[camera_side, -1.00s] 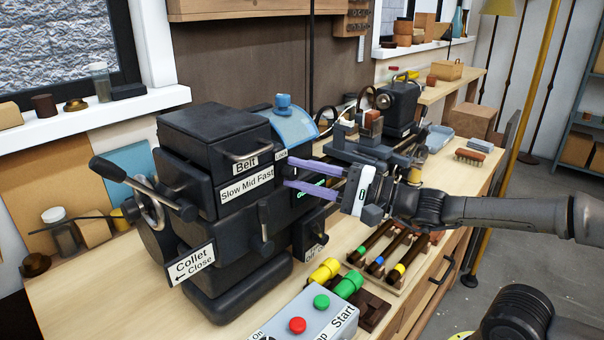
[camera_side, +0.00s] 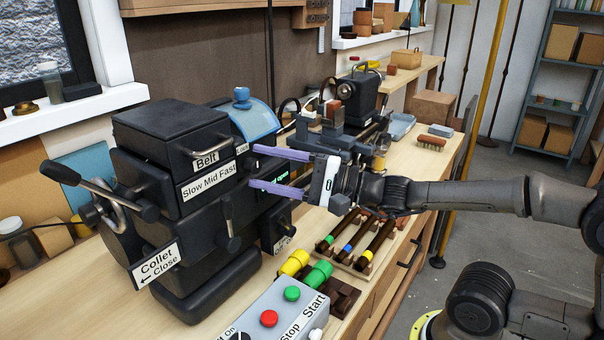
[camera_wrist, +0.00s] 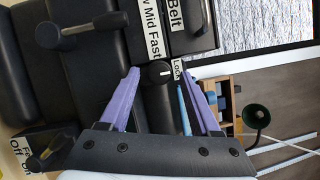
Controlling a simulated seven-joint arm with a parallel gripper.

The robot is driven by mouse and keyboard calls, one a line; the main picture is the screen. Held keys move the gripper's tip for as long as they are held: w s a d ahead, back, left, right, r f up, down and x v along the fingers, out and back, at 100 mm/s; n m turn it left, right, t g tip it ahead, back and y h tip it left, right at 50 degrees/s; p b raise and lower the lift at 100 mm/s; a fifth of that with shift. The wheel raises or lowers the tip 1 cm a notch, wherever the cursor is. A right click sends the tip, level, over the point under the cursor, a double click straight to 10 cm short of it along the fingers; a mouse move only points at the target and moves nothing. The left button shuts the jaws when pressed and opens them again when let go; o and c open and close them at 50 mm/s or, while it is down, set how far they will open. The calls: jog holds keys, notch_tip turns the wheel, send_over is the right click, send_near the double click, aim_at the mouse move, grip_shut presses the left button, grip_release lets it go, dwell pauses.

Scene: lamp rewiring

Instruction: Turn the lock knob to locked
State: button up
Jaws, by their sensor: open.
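The lock knob (camera_wrist: 158,72) is a small round black knob with a white mark, beside the "Lock" label (camera_wrist: 177,70) in the wrist view. The label also shows on the black lathe headstock (camera_side: 187,165) in the side view, where I cannot make out the knob. My gripper (camera_side: 254,167) is open, its two purple fingers reaching toward the headstock face. In the wrist view my gripper (camera_wrist: 162,73) has one finger on each side of the knob, with visible gaps. I cannot tell the knob's set position.
The blue cover (camera_side: 254,122) is just above the fingers. A "Slow Mid Fast" label (camera_side: 208,181) and a lever (camera_side: 228,225) are on the headstock front. The Stop/Start box (camera_side: 275,312) and a rack of dark rods (camera_side: 355,240) lie below my gripper on the bench.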

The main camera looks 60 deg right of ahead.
jog(key=v, duration=1.3)
jog(key=shift+s, duration=0.1)
dwell(0.4)
